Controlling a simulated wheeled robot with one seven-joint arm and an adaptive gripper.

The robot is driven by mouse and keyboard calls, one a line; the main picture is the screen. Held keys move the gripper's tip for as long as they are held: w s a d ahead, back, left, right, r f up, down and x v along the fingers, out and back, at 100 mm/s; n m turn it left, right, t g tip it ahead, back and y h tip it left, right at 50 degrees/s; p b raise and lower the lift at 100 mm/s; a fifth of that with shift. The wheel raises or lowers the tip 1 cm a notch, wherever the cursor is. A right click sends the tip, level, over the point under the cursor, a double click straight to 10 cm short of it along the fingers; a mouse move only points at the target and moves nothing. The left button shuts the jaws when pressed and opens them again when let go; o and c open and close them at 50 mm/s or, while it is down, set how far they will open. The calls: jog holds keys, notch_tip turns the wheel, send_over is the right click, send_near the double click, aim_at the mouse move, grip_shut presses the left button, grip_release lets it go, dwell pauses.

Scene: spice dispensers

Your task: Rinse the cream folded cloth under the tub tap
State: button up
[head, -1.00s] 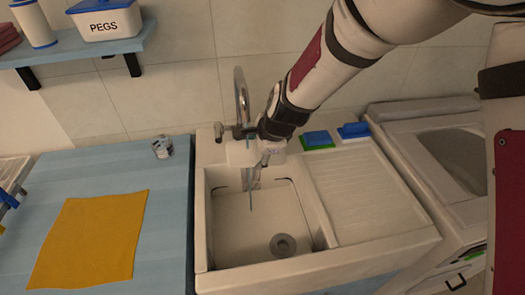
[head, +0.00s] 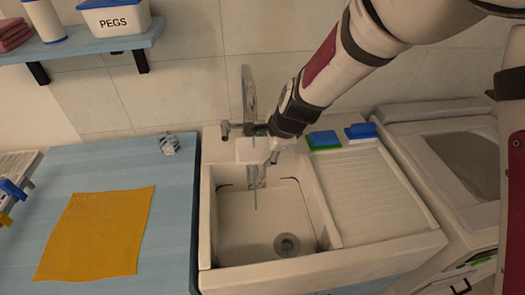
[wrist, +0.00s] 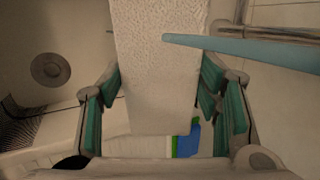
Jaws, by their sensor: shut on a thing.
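The cream folded cloth (head: 249,150) is in my gripper (head: 268,152), above the back of the white tub (head: 207,225). In the wrist view, the cloth (wrist: 160,75) is a pale, textured slab between the green-padded fingers (wrist: 160,105), which are shut on it. The tap (head: 248,92) rises behind the tub. A thin blue water stream (head: 256,196) falls into the tub at the cloth. In the wrist view, the stream (wrist: 245,50) crosses in front of the cloth's upper right part. I cannot tell whether they touch.
A blue-and-green sponge (head: 323,140) and a blue brush (head: 361,132) lie behind the ribbed drainboard (head: 365,190). A yellow cloth (head: 95,235) and a small grey item (head: 169,144) are on the blue counter (head: 175,220). A shelf (head: 95,45) with a PEGS box (head: 115,20) hangs upper left.

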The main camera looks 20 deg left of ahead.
dwell(0.4)
jog(key=shift+s+a+p, duration=0.3)
jog(key=shift+s+p, duration=0.1)
jog(key=shift+p, duration=0.1)
jog(key=shift+d, duration=0.1)
jog(key=s+d, duration=0.4)
jog(key=d, duration=0.2)
jog(key=shift+s+b, duration=0.3)
jog(key=shift+s, duration=0.1)
jog(key=shift+d, duration=0.1)
dwell(1.1)
jog(key=s+d+r+p, duration=0.1)
jog(key=s+d+r, duration=0.2)
jog(key=d+r, duration=0.1)
jog(key=shift+p, duration=0.4)
dwell(0.3)
dwell(0.7)
